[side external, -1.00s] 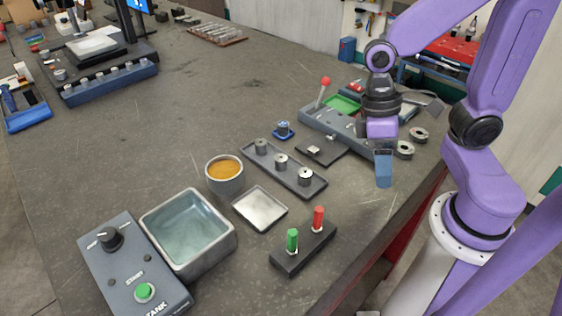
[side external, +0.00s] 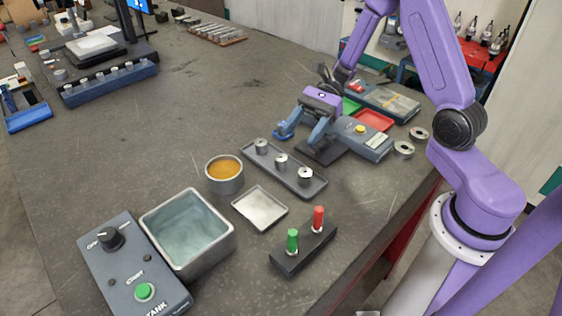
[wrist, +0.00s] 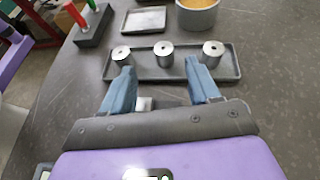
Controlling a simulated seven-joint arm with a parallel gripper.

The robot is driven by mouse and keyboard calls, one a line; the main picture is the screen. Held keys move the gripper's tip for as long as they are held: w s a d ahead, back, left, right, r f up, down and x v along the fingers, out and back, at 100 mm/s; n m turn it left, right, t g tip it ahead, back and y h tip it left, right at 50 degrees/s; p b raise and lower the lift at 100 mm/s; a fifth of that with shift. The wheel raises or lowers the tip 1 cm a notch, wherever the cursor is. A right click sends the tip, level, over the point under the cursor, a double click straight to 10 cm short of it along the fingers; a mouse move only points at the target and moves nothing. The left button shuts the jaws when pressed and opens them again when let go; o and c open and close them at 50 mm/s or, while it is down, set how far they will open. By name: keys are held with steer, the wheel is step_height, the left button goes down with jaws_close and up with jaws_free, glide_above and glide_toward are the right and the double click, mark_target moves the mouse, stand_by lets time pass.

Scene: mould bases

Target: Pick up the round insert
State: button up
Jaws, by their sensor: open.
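Three round metal pieces, a left one (side external: 261,146), a middle one (side external: 281,160) and a right one (side external: 305,175), stand upright in a row on a dark grey tray (side external: 317,188). I cannot tell which is the round insert. They also show in the wrist view, the left one (wrist: 122,56), the middle one (wrist: 163,49) and the right one (wrist: 212,50). My gripper (side external: 298,141) is open and empty, behind the tray in the side view. In the wrist view its blue fingers (wrist: 159,68) point toward the tray, short of the pieces. A small metal block (wrist: 145,104) shows between them.
A bowl of orange contents (side external: 224,175), a shallow tray (side external: 260,208) and a water-filled tank (side external: 188,235) stand in front. A stand with green and red pegs (side external: 303,249) is at the front right. A control station (side external: 366,143) lies right of my gripper.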

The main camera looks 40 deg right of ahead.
mark_target(283, 155)
steer(key=shift+w+d+f+m+t+y, duration=0.2)
steer(key=shift+w+m+t+y, duration=0.1)
steer(key=shift+w+m, duration=0.15)
steer(key=shift+s+x, duration=0.2)
steer(key=shift+x, duration=1.6)
steer(key=shift+s+x, duration=0.15)
steer(key=shift+x, duration=1.65)
steer(key=shift+r, duration=0.1)
jaws_close()
